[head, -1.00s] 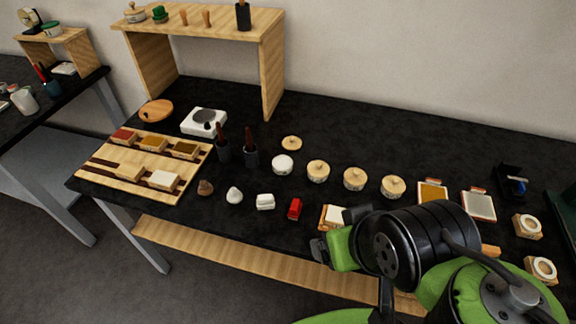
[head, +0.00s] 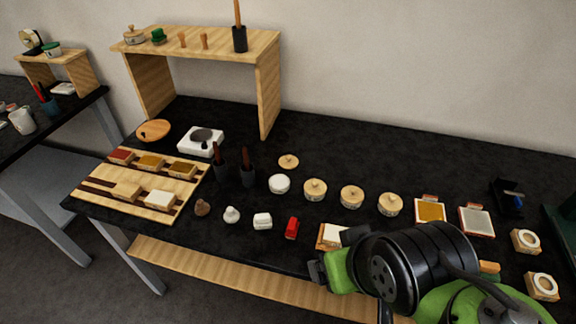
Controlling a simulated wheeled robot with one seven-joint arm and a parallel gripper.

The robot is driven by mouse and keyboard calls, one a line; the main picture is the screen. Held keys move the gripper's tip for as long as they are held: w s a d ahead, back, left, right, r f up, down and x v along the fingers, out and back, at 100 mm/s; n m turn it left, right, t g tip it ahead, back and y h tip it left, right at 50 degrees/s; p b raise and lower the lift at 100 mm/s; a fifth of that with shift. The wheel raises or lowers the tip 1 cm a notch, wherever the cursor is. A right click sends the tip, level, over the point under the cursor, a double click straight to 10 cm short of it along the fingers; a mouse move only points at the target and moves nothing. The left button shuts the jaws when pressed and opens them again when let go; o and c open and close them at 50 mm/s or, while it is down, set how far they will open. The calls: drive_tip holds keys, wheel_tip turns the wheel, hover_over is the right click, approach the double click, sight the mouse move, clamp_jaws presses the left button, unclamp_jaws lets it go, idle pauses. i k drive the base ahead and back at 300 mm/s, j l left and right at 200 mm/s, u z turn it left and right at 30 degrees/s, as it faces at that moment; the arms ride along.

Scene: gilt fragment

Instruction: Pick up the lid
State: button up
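A round wooden lid with a small knob (head: 288,161) lies on the black tabletop, just behind an open-looking white jar (head: 279,184). Several similar jars stand to its right with wooden lids on, among them one jar (head: 315,190), a middle jar (head: 352,197) and a right jar (head: 390,204). My gripper (head: 316,270) is at the front edge of the table, well in front of the loose lid and apart from it. Its fingers are small, dark and partly hidden by my wrist, so their opening does not show.
A wooden shelf (head: 268,95) stands at the back left. Two dark holders with tools (head: 248,171) stand left of the white jar. The tabletop behind the jars is clear.

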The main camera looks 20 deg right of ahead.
sight(288, 161)
drive_tip(key=i+j+u, duration=0.15)
drive_tip(key=i+j, duration=0.75)
